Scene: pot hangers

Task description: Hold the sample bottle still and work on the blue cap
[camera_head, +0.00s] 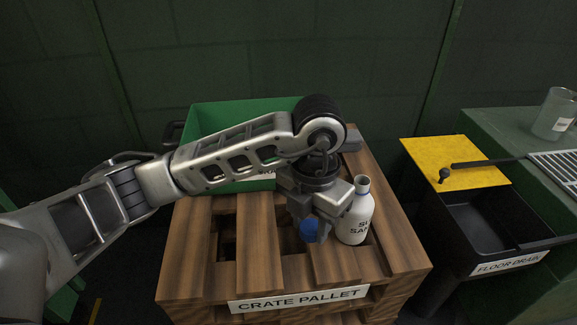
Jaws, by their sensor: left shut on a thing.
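The white sample bottle (353,222) stands upright on the crate pallet, with dark lettering on its side. Its neck shows no cap on top. The blue cap (308,231) is just left of the bottle, at the fingertips of my left gripper (316,226), partly hidden by a finger. My left gripper points down and is shut on the blue cap, close beside the bottle. I cannot tell whether the gripper touches the bottle. My right gripper is not in view.
The slatted wooden pallet (260,262) has gaps between its boards. A green crate (215,122) stands at its back left, partly behind my arm. To the right are a yellow panel (440,152), a black floor-drain basin (490,222) and a clear beaker (553,114) on a green counter.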

